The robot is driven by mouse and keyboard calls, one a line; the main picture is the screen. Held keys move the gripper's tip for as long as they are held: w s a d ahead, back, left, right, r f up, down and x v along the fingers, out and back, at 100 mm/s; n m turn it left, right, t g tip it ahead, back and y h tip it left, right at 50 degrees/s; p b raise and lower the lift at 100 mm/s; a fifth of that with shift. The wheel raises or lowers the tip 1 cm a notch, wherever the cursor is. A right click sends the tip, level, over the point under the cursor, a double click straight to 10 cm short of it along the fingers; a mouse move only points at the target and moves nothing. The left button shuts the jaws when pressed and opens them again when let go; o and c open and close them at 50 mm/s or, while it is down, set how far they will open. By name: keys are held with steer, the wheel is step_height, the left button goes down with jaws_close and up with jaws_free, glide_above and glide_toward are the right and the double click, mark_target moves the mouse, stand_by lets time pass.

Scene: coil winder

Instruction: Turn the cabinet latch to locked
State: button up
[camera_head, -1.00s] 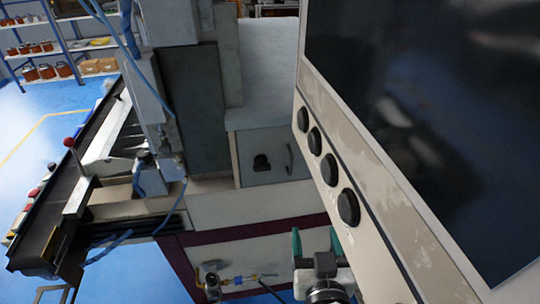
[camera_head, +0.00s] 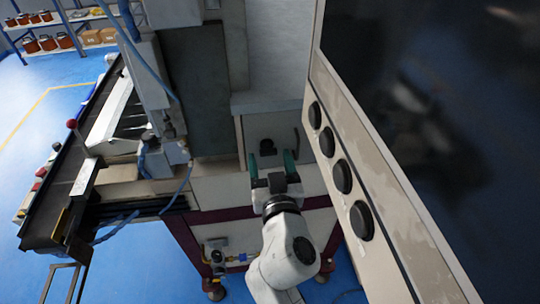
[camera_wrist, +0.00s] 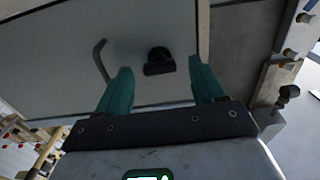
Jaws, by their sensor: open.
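The cabinet latch (camera_head: 267,147) is a small black knob on the pale cabinet door (camera_head: 258,130). In the wrist view the latch (camera_wrist: 159,61) shows as a dark round base with a bar across its front, and the bar looks roughly level with the gripper's palm. My gripper (camera_head: 270,163) is open, with teal fingers, just in front of the door. In the wrist view my gripper (camera_wrist: 160,85) has the latch between the lines of its fingers but beyond their tips, apart from them. Nothing is between the fingers.
A grey bent door handle (camera_wrist: 101,60) is left of the latch in the wrist view. A large panel with several black knobs (camera_head: 343,177) stands close on the right of my arm. A conveyor (camera_head: 75,180) lies to the left.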

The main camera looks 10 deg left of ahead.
steer(key=shift+w+a, duration=0.1)
steer(key=shift+w, duration=0.35)
steer(key=c, duration=1.1)
